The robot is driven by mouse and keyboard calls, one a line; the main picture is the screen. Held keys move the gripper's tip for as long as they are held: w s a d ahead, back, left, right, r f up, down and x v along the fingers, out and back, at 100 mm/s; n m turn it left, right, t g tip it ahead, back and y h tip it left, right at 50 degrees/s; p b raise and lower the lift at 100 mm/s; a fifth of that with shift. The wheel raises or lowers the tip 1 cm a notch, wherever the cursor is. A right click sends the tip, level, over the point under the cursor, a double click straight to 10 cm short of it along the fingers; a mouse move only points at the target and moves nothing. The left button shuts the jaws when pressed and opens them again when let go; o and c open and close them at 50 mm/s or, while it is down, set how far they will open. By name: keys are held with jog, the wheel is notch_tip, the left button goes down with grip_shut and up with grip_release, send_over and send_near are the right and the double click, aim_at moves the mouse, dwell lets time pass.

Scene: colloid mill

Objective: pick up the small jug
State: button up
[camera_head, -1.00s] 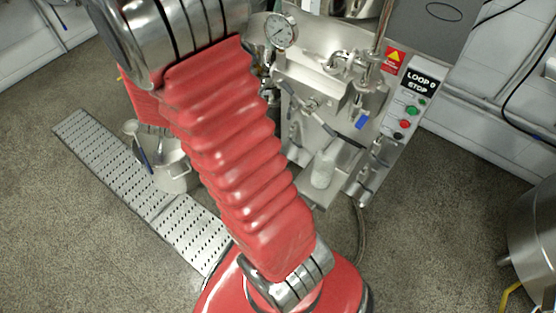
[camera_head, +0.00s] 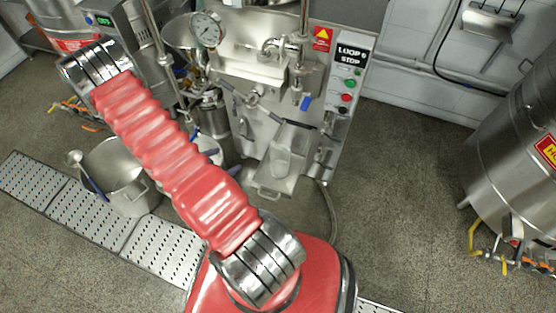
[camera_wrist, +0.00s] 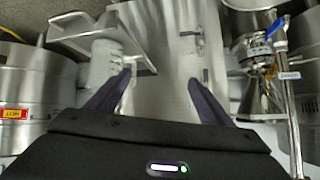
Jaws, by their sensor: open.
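In the wrist view the jug (camera_wrist: 103,62) appears left of the jaws, partly covered by the left finger. My gripper (camera_wrist: 160,82) is open, with its two dark fingers apart and nothing between them.
A large steel pot (camera_head: 122,180) stands on the floor left of my arm. A control panel (camera_head: 347,90) is right of the shelf. A big steel tank (camera_head: 515,150) stands at far right. Grey floor (camera_head: 410,190) between mill and tank is clear.

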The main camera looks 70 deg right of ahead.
aim_at(271, 164)
jog(key=s+f+m+g+h, duration=0.1)
jog(key=s+g, duration=0.3)
jog(key=s, duration=0.7)
jog(key=shift+s+f, duration=0.3)
jog(key=shift+f, duration=0.4)
jog(key=shift+x, duration=4.3)
jog(key=shift+x, duration=2.6)
jog(key=shift+a+f, duration=0.1)
jog(key=shift+f, duration=0.05)
